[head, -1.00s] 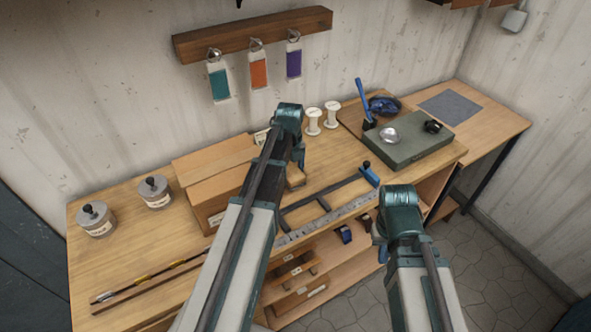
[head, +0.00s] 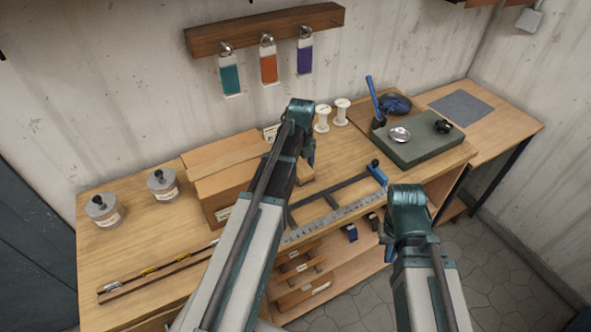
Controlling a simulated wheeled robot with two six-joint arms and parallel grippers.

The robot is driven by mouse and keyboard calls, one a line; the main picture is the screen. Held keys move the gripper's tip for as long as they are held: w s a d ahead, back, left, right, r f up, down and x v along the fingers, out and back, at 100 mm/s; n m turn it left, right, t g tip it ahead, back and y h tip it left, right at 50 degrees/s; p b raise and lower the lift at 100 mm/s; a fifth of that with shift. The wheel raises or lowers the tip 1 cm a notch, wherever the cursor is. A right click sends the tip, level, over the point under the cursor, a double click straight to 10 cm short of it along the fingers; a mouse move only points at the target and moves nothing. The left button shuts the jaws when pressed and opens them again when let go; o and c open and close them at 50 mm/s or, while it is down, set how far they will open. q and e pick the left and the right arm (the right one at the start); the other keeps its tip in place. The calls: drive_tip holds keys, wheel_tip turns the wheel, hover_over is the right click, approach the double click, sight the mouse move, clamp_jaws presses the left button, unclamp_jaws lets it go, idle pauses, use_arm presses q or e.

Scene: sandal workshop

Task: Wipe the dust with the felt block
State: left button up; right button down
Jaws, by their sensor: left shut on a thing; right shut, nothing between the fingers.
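I cannot make out any dust; my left arm covers part of the benchtop.
The workbench (head: 135,243) holds two lidded jars (head: 104,211) (head: 162,186), a wooden box (head: 215,165), white spools (head: 322,119), a ruler (head: 335,217) and a blue-ended tool (head: 378,174). A green slab (head: 420,149) bears a metal dish (head: 400,135). The left benchtop is mostly clear.

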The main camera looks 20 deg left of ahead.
use_arm(q)
drive_tip(key=shift+w+d, duration=0.5)
drive_tip(key=shift+w, duration=0.15)
drive_tip(key=shift+r, duration=0.1)
wheel_tip(320, 180, up, 6)
drive_tip(key=p, duration=0.6)
wheel_tip(320, 180, up, 3)
drive_tip(key=p, duration=0.3)
idle(0.4)
